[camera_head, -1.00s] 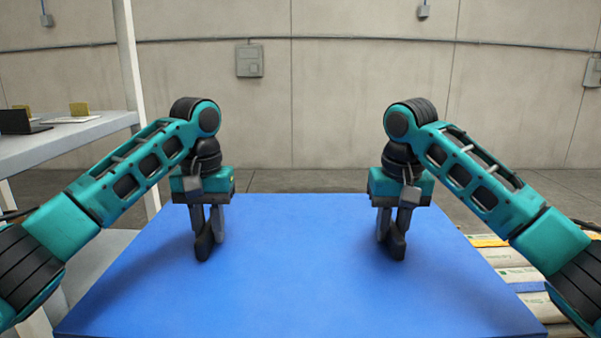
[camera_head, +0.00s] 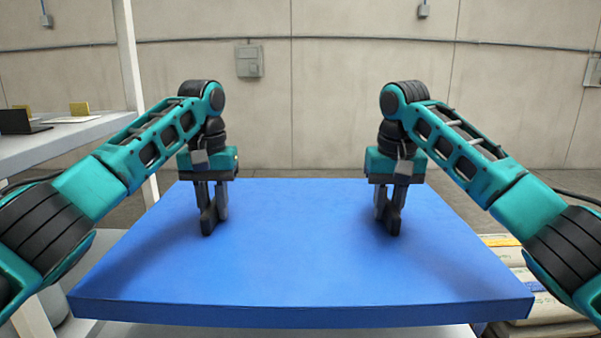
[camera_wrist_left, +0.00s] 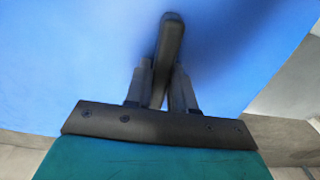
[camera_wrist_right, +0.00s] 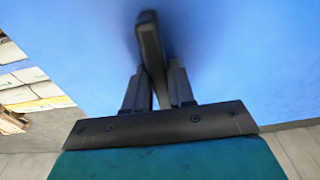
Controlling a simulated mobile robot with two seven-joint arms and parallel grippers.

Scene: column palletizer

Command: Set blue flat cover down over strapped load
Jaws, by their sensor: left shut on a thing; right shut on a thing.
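The blue flat cover (camera_head: 300,260) is a wide, roughly level slab in front of me in the head view, with its near edge in sight. My left gripper (camera_head: 209,208) is shut on a dark handle on the cover's left part; this handle shows between the fingers in the left wrist view (camera_wrist_left: 170,42). My right gripper (camera_head: 388,208) is shut on a matching handle on the right part, also seen in the right wrist view (camera_wrist_right: 150,45). What lies under the cover is mostly hidden. I cannot tell whether the cover touches a load.
Stacked pale sacks (camera_head: 545,305) with a yellow band show at the right, partly behind my right arm. A grey shelf (camera_head: 75,137) with a dark laptop-like object (camera_head: 18,122) stands at the left beside a white post (camera_head: 128,60). A concrete wall is behind.

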